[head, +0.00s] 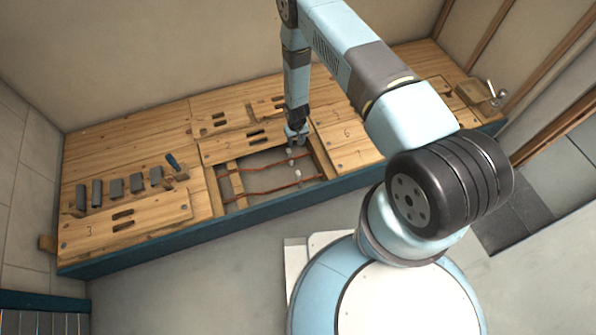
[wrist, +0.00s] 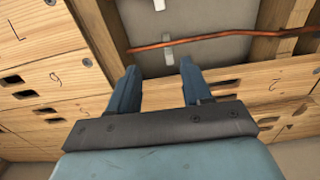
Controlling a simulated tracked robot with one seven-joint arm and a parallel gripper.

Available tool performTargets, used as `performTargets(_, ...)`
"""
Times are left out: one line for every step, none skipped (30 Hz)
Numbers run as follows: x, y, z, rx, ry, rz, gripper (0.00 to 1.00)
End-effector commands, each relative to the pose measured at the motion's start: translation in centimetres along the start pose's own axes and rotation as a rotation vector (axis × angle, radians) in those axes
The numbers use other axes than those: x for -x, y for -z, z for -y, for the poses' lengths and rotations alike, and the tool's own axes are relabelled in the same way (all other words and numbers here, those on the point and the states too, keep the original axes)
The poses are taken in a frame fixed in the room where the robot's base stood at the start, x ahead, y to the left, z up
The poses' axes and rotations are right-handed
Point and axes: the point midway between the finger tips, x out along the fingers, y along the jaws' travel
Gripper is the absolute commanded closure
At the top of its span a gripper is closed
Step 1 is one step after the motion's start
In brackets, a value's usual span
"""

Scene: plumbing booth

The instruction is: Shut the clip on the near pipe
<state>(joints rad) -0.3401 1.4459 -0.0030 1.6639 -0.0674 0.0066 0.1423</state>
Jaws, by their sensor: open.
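In the head view two copper pipes cross an open bay in the wooden deck. The near pipe (head: 262,194) lies below the far pipe (head: 258,169). A small pale clip (head: 298,174) shows by the near pipe; whether it is open is too small to tell. Other pale clip parts (head: 290,153) show near the far pipe, below my gripper (head: 296,136). In the wrist view my gripper (wrist: 158,66) is open and empty. Another white piece (wrist: 158,5) is at the top edge.
Wooden joists (head: 237,186) and numbered deck boards (head: 125,222) border the bay. A wooden block with a metal fitting (head: 478,92) is at the right end.

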Motion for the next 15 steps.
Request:
performTargets(-1.7,-1.2,0.2,0.004,0.000,0.009,0.51)
performTargets(-2.6,-1.7,0.3,0.006,0.000,0.013,0.51)
performTargets(-3.5,-2.3,0.5,0.009,0.001,0.016,0.51)
performTargets(-4.1,-2.7,0.5,0.010,0.001,0.018,0.51)
performTargets(-4.6,-3.0,0.6,0.012,0.001,0.020,0.51)
performTargets(-5.2,-3.5,0.7,0.013,0.001,0.022,0.51)
performTargets(-5.5,-3.7,0.7,0.014,0.001,0.023,0.51)
performTargets(-5.8,-3.9,0.8,0.015,0.002,0.023,0.51)
performTargets(-6.1,-4.1,0.8,0.015,0.002,0.025,0.51)
performTargets(-6.3,-4.2,0.8,0.015,0.002,0.025,0.51)
performTargets(-6.5,-4.2,0.8,0.016,0.002,0.026,0.51)
performTargets(-6.8,-4.3,0.8,0.016,0.002,0.026,0.51)
performTargets(-7.0,-4.3,0.8,0.016,0.002,0.025,0.51)
performTargets(-7.2,-4.3,0.8,0.016,0.002,0.025,0.51)
performTargets(-7.6,-4.3,0.8,0.015,0.002,0.026,0.51)
